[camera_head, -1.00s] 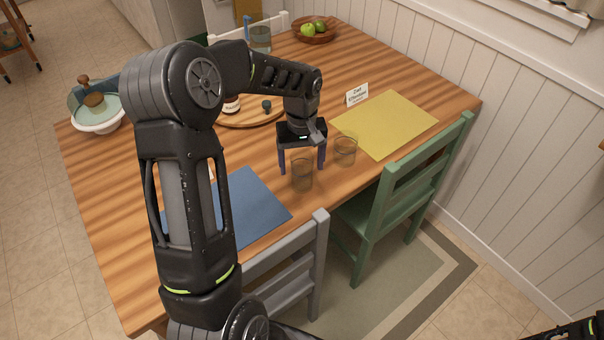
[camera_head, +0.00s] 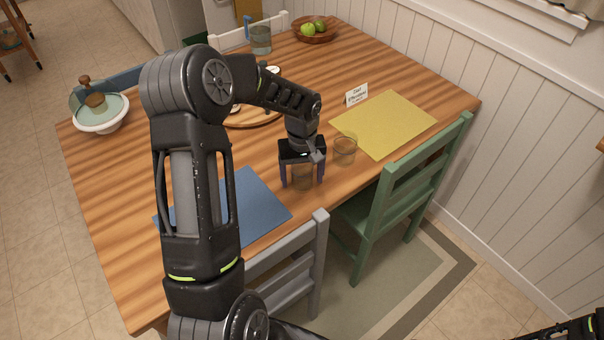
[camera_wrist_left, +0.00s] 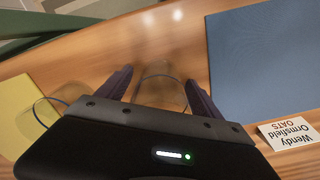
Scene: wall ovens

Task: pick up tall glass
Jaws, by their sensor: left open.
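The tall clear glass (camera_head: 303,180) stands upright on the wooden table near its front edge. My left gripper (camera_head: 302,184) points down over it, with one finger on each side. In the left wrist view the tall glass (camera_wrist_left: 160,92) shows between the two spread fingers (camera_wrist_left: 158,80); its lower part is faint, and I cannot tell whether either finger touches it. The left gripper is open. My right gripper is out of view; only a bit of dark arm shows at the lower right corner of the head view.
A shorter clear glass (camera_head: 345,151) stands close to the right of the gripper. A blue placemat (camera_head: 255,205) and a yellow placemat (camera_head: 385,124) lie on either side. A grey chair (camera_head: 290,268) and a green chair (camera_head: 410,185) stand at the front edge.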

